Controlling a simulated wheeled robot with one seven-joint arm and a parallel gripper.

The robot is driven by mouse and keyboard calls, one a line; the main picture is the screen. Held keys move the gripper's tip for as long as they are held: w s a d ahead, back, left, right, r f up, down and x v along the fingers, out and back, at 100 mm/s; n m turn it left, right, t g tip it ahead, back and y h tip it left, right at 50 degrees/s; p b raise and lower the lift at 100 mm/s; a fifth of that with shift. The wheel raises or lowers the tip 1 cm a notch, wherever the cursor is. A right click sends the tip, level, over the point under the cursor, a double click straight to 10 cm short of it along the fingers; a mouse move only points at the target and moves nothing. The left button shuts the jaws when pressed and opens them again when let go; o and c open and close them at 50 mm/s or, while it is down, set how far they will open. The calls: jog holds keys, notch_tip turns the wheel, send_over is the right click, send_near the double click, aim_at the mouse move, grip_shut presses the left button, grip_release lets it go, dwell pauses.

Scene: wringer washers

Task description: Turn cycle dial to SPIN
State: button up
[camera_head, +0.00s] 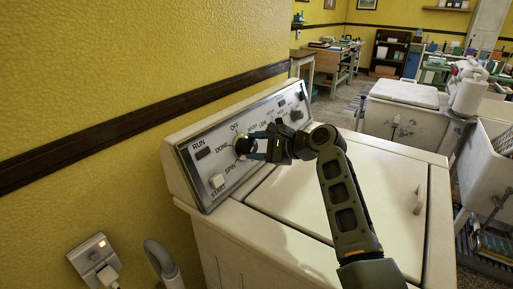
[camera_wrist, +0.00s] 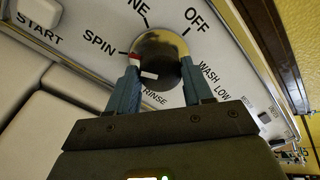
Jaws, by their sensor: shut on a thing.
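The cycle dial (camera_head: 241,146) is a round knob on the washer's grey control panel (camera_head: 193,172). In the wrist view the dial (camera_wrist: 160,48) has a metallic face, with the printed words DONE, OFF, WASH, RINSE and SPIN around it. A red and white mark shows at its left edge, near SPIN, and a white patch lies lower on its face; I cannot tell exactly where the dial points. My gripper (camera_head: 254,147) has its fingers on either side of the dial, shut on it, also in the wrist view (camera_wrist: 161,75). The fingers hide part of the rim.
A white START button (camera_head: 216,181) and a RUN light (camera_head: 203,153) are left of the dial. A second knob (camera_head: 296,115) is farther right. The yellow wall (camera_head: 100,90) stands behind the panel. Another white washer (camera_head: 403,94) stands at right.

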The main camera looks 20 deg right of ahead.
jog(key=shift+n, duration=0.5)
jog(key=o, duration=1)
jog(key=shift+o, duration=0.2)
jog(key=v, duration=0.8)
jog(key=shift+b, duration=0.45)
jog(key=shift+f, duration=0.1)
